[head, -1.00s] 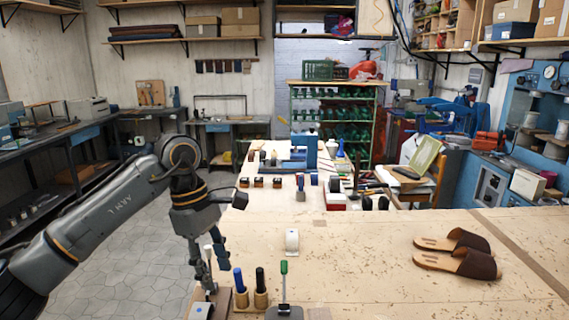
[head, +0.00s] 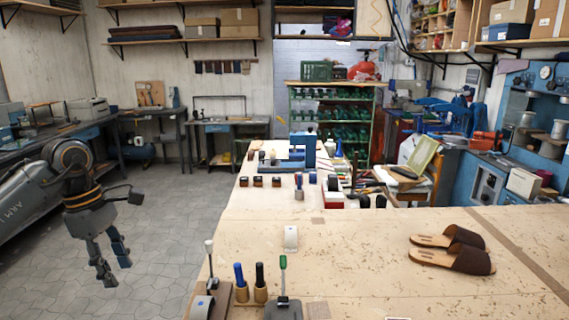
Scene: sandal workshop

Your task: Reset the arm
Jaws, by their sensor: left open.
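My left arm comes in from the left, and its gripper (head: 115,275) hangs open and empty, fingers down, over the tiled floor. It is to the left of the wooden workbench (head: 350,260) and clear of it. My right arm and gripper are not in the picture.
Brown sandals (head: 455,252) lie on the bench at right. Blue (head: 240,280) and black (head: 260,280) handled tools stand in wooden holders by a green-knobbed lever (head: 283,275) at the bench's near left. A white item (head: 290,238) lies mid-bench. Dark side tables (head: 60,140) line the left wall.

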